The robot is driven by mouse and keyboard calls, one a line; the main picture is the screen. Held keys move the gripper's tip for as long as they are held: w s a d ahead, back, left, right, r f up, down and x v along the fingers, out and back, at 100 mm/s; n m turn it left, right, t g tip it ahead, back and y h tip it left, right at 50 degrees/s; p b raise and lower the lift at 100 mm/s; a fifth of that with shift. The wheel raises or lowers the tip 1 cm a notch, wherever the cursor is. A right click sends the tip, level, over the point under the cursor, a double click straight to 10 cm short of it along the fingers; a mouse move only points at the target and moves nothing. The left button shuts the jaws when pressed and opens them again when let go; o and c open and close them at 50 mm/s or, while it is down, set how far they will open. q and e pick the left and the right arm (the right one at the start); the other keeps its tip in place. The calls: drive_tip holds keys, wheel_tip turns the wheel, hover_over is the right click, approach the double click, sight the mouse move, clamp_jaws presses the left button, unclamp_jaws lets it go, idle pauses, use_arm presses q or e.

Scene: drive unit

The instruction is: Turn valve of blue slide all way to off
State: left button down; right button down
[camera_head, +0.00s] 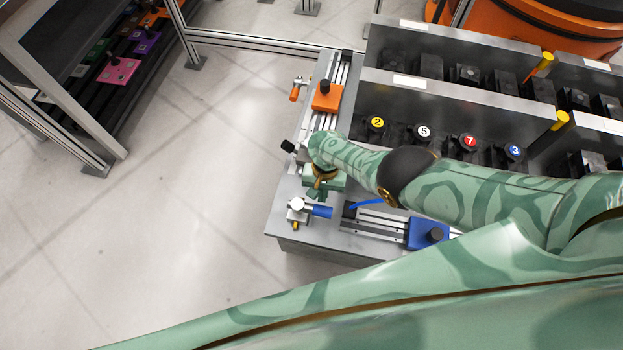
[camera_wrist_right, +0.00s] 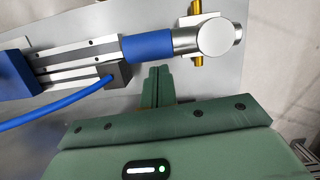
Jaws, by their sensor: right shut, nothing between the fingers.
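The blue slide's valve (camera_head: 297,209) is a silver body with a blue handle (camera_head: 321,211) pointing right, at the near left corner of the metal plate. In the right wrist view the blue handle (camera_wrist_right: 148,47) lies in line with the silver valve body (camera_wrist_right: 205,40), pointing left toward the rail. The blue slide block (camera_head: 428,233) sits on its rail at the right. My right gripper (camera_head: 317,195) is beside the handle; its fingers (camera_wrist_right: 159,82) are shut and empty, just short of the handle, with a small apparent gap. My left gripper is not in view.
An orange slide (camera_head: 327,96) with an orange-handled valve (camera_head: 295,92) stands at the plate's far end. A black-knobbed valve (camera_head: 288,146) is beside my wrist. A blue hose (camera_wrist_right: 62,113) runs near the rail. Numbered parts and grey bins (camera_head: 440,92) fill the right.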

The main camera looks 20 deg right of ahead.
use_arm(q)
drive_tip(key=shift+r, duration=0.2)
use_arm(e)
drive_tip(key=shift+s+m, duration=0.2)
drive_tip(key=shift+m, duration=0.2)
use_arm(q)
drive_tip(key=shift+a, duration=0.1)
